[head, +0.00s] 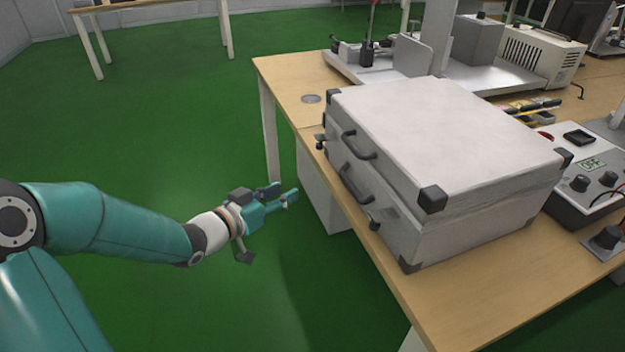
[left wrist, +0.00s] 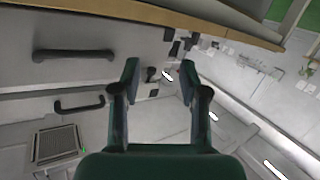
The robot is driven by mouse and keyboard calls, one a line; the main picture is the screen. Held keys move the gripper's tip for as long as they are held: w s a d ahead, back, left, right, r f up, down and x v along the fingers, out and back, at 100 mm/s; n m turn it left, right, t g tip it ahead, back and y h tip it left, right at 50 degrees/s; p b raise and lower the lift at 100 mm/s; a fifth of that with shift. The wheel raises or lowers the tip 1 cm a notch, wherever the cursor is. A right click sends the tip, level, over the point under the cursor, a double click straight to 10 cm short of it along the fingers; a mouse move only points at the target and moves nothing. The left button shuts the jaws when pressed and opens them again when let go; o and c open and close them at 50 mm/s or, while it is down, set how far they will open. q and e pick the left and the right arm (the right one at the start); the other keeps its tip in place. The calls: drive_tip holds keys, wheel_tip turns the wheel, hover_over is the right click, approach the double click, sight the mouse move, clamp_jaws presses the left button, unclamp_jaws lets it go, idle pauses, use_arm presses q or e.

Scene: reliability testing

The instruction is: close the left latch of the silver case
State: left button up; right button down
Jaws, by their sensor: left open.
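The silver case (head: 450,140) lies on the table with its lid down. Its front, with two dark handles, faces my left arm. The left latch (head: 320,139) is a small dark part at the far end of this front and sticks out; it also shows in the left wrist view (left wrist: 152,74). A second latch (head: 373,222) sticks out at the near end. My left gripper (head: 285,194) is open and empty, off the table edge and apart from the case. In the left wrist view its fingers (left wrist: 166,92) stand apart, with the latch seen between them.
The wooden table (head: 390,278) has its edge just in front of the case. A control box with knobs (head: 590,185) stands right of the case, and equipment stands behind it. The green floor (head: 150,130) left of the table is free.

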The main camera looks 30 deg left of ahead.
sight(317, 148)
use_arm(q)
drive_tip(key=s+a+r+m+t+h+b, duration=0.1)
drive_tip(key=s+a+r+m+t+b, duration=0.15)
drive_tip(key=s+r+b, duration=0.2)
drive_tip(key=shift+m+g, duration=0.25)
drive_tip(key=shift+m, duration=0.1)
drive_tip(key=x, duration=0.5)
drive_tip(key=b+x, duration=0.1)
drive_tip(key=x, duration=0.5)
drive_tip(key=d+x, duration=0.1)
drive_tip(key=x, duration=0.5)
drive_tip(key=shift+w+r+b, duration=0.15)
drive_tip(key=shift+r+b, duration=0.05)
drive_tip(key=shift+b, duration=0.1)
use_arm(e)
wheel_tip(317, 148, down, 8)
drive_tip(key=shift+f, duration=0.2)
